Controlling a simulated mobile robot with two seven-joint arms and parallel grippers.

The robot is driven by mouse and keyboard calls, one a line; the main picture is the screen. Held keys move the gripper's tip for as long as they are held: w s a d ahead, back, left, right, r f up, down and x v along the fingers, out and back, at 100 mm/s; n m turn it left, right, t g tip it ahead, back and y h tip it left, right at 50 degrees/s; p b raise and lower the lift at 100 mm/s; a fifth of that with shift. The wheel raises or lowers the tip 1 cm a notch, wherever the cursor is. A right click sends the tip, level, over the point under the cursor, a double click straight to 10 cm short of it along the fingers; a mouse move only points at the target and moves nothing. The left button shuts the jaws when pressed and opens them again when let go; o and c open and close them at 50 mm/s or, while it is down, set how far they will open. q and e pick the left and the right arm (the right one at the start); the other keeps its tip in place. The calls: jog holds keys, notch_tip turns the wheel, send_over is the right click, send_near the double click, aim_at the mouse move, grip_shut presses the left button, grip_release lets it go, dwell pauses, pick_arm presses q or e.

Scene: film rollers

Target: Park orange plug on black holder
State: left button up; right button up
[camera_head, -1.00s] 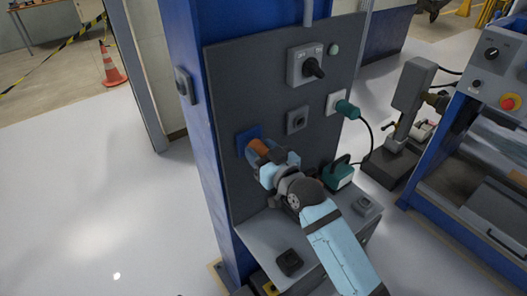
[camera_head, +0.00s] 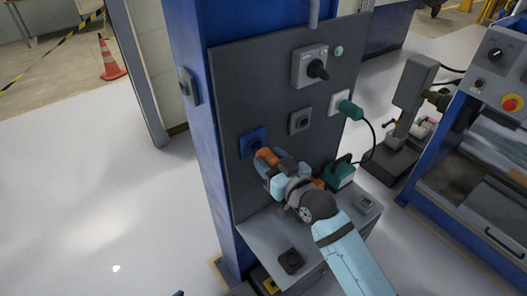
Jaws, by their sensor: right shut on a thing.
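My right gripper (camera_head: 272,168) is shut on the orange plug (camera_head: 267,157), in front of the dark panel. The gripper and wrist partly hide the plug. A small orange patch also shows to the right of the wrist; I cannot tell what it belongs to. The blue socket (camera_head: 251,140) is just up and left of the plug, and its dark opening shows. A black holder (camera_head: 290,261) sits on the grey shelf below the panel, below the gripper and apart from the plug. My left gripper is not in view.
A green plug (camera_head: 349,109) with a cable is in a white socket at the panel's right. A green connector (camera_head: 340,173) is near my wrist. A grey holder (camera_head: 364,203) stands on the shelf's right. A blue column (camera_head: 190,100) borders the panel.

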jog(key=shift+v, duration=0.8)
jog(key=shift+s+d+r+p, duration=0.1)
jog(key=shift+d+p, duration=0.05)
jog(key=shift+p, duration=0.3)
jog(key=shift+s+d, duration=0.2)
jog(key=shift+s, duration=0.1)
